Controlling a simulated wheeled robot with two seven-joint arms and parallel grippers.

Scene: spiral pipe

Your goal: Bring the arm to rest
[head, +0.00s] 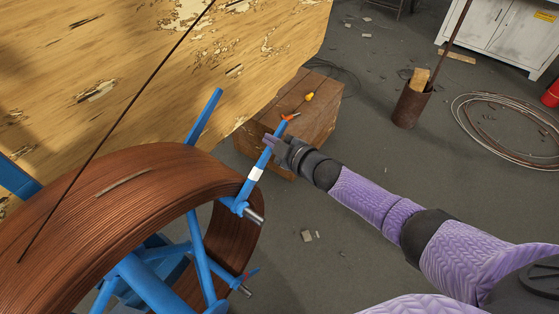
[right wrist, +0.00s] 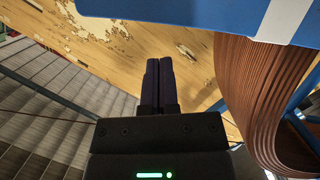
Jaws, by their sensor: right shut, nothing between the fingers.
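My right arm, in purple sleeve, reaches in from the lower right of the head view. Its dark right gripper (head: 271,141) is beside the blue bar with a white band (head: 255,174) and overlaps its upper part in the picture; I cannot tell if they touch. In the right wrist view the gripper's two fingers (right wrist: 159,66) lie together with nothing between them. The blue bar (right wrist: 205,10) crosses the top right there, close to the camera. My left gripper is not in view.
A large coil of brown pipe (head: 110,200) on a blue frame (head: 150,278) fills the lower left. A wooden crate (head: 318,118) stands behind the gripper, with a small orange and a yellow item on top. A worn wooden panel (head: 150,70) is behind. Grey floor (head: 365,150) right of the crate is mostly open.

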